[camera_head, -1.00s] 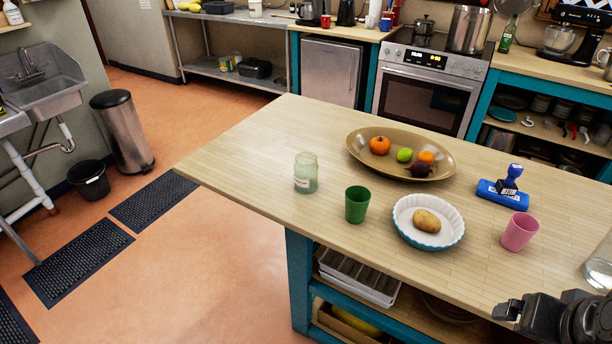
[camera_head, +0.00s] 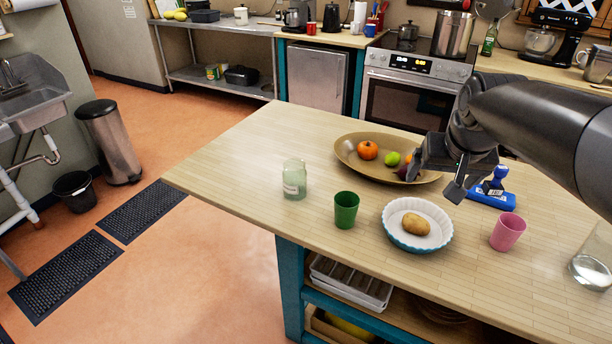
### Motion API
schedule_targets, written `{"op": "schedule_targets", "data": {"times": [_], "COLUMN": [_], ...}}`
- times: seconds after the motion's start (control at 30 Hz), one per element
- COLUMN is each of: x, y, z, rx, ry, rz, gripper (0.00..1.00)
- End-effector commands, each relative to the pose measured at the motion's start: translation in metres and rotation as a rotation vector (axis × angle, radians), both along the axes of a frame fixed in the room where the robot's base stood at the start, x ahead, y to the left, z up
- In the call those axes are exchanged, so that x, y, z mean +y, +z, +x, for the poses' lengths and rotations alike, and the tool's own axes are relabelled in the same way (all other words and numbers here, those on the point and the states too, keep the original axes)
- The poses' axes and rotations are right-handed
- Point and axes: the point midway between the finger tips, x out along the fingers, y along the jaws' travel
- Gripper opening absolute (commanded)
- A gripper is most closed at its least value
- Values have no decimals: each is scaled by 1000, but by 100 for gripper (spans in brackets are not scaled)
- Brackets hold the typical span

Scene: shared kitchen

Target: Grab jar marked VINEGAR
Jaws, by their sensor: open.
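A pale green glass jar (camera_head: 294,179) stands upright on the wooden island top, left of the other things there. It has a small white label low on its side; the writing is too small to read. My gripper (camera_head: 434,186) is open and empty. It hangs above the right side of the island, to the right of the jar and well apart from it. In the picture it covers the right end of the oval dish and part of the fruit.
A green cup (camera_head: 346,210) stands just right of the jar. The island's left end is clear.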

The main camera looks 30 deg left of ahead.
Motion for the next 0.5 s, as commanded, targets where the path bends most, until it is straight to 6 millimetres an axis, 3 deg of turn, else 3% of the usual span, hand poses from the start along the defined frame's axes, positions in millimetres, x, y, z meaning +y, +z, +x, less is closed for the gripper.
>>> {"op": "schedule_targets", "data": {"times": [0.03,0.2,0.5], "x": [23,99,245], "y": [-5,-19,-69], "z": [13,46,73], "rx": [8,18,34], "ry": [30,111,255], "rz": [-3,-8,-22], "gripper": [91,91,91]}}
